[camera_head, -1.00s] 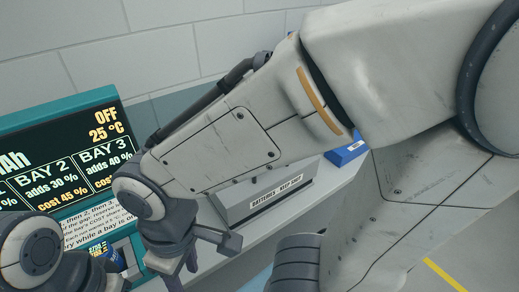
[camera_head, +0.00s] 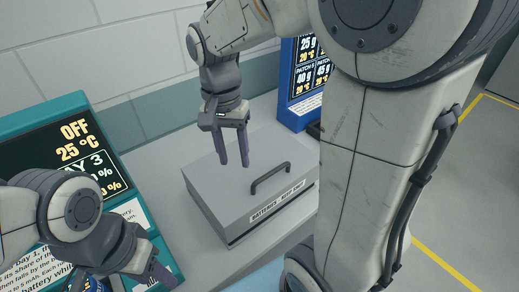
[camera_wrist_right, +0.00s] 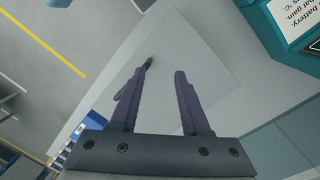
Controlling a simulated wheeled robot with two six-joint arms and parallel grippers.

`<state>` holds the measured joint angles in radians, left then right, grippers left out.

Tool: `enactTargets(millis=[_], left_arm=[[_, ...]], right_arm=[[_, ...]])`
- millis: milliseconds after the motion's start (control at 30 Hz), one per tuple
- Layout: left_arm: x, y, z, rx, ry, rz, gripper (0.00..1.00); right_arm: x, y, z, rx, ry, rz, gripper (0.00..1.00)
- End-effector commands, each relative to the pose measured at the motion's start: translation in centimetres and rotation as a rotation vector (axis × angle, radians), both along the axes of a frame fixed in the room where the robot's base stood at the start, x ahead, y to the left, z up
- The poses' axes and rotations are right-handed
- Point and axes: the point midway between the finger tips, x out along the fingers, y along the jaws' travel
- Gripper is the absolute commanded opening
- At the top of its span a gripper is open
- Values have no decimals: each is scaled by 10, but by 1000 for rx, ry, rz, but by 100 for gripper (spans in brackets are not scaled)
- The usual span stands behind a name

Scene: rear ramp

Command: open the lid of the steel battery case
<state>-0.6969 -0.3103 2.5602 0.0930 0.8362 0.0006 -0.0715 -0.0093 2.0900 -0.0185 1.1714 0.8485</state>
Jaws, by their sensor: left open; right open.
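The steel battery case (camera_head: 225,205) is a grey box on the bench with a dark bar handle (camera_head: 270,178) on its lid and a white label, "BATTERIES - KEEP SHUT", on its front. Its lid lies flat and looks shut. My right gripper (camera_head: 235,163) is open and empty, fingers pointing down over the lid, to the left of the handle. In the right wrist view the lid (camera_wrist_right: 205,65) lies beyond the open fingers, and the handle (camera_wrist_right: 148,63) shows partly behind the left finger. My left gripper (camera_head: 160,278) is at the lower left, open, away from the case.
A teal-framed display panel (camera_head: 85,103) stands left of the case, and a blue sign (camera_head: 290,75) stands behind it to the right. My own arm covers the case's right end. The bench (camera_head: 165,185) is bare between panel and case.

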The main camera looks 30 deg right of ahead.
Motion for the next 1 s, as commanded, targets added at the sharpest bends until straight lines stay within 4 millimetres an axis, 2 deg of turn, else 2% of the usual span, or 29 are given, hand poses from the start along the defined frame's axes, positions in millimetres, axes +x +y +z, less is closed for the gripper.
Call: enactTargets(millis=[33, 100, 200, 300, 467, 800, 1000], left_arm=[[0, 0, -2, 0, 0, 0, 50], [0, 0, -3, 0, 0, 0, 50], [0, 0, -4, 0, 0, 0, 50], [0, 0, -4, 0, 0, 0, 50], [0, 0, -2, 0, 0, 0, 50], [0, 0, 3, 0, 0, 0, 50], [0, 0, 4, 0, 0, 0, 50]], right_arm=[[11, -27, 2, -24, 16, -170, 47], [19, -54, 6, -52, 35, -359, 47], [24, -82, 10, -84, 55, -547, 47], [24, -96, 10, -100, 65, -640, 47], [20, -99, -5, -105, 71, -664, 47], [7, -100, -66, -103, 71, -660, 47], [4, -101, -86, -103, 68, -659, 47]])
